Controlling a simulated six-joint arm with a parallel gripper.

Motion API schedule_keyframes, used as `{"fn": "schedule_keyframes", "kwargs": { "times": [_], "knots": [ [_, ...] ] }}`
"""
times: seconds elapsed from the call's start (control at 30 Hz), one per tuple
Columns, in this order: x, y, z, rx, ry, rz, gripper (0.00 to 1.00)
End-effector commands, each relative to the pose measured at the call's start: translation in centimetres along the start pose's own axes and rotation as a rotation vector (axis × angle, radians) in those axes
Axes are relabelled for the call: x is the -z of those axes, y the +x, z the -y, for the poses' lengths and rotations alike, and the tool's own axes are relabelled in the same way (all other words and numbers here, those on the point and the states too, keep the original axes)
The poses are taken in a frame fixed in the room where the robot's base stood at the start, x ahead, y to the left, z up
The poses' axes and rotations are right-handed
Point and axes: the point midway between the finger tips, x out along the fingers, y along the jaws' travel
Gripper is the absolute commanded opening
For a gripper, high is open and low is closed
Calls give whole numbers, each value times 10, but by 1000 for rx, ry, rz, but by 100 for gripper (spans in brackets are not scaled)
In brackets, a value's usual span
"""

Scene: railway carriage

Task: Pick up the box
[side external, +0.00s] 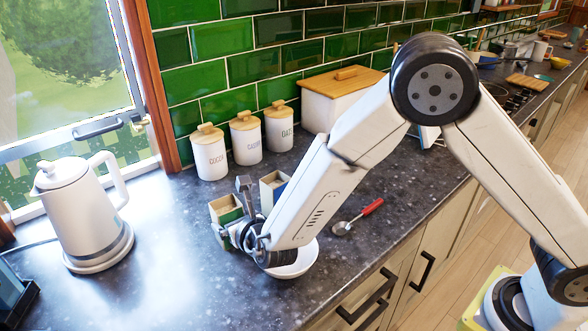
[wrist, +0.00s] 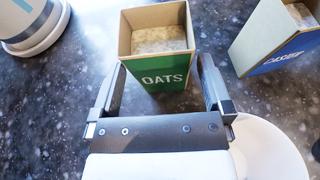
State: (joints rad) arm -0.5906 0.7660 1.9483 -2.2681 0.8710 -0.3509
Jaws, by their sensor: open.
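An open-topped green box lettered OATS (wrist: 158,76) stands upright on the dark speckled counter, straight ahead of my gripper in the wrist view. The same green box (side external: 226,207) is partly hidden by my gripper in the side view. My gripper (wrist: 162,68) is open, with one finger on each side of the green box; I cannot tell whether either finger touches it. In the side view my gripper (side external: 233,212) is low over the counter. A second open box, blue and lettered with a partly cut-off word (wrist: 282,45), stands to the right; it also shows in the side view (side external: 271,190).
A white bowl (side external: 297,264) sits beneath my wrist, close to the gripper. A red-handled spoon (side external: 358,217) lies to the right. A white kettle (side external: 75,205) stands at left. Canisters (side external: 209,158) and a lidded white bin (side external: 335,100) line the tiled wall.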

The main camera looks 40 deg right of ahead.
Motion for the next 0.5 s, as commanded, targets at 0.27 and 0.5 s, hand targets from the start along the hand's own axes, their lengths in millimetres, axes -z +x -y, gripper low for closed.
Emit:
{"fn": "schedule_keyframes", "kwargs": {
  "times": [0.27, 0.5],
  "knots": [
    [3, 30, 0, 1, 0, -1, 100],
    [3, 43, 0, 1, 0, -2, 100]
  ]
}}
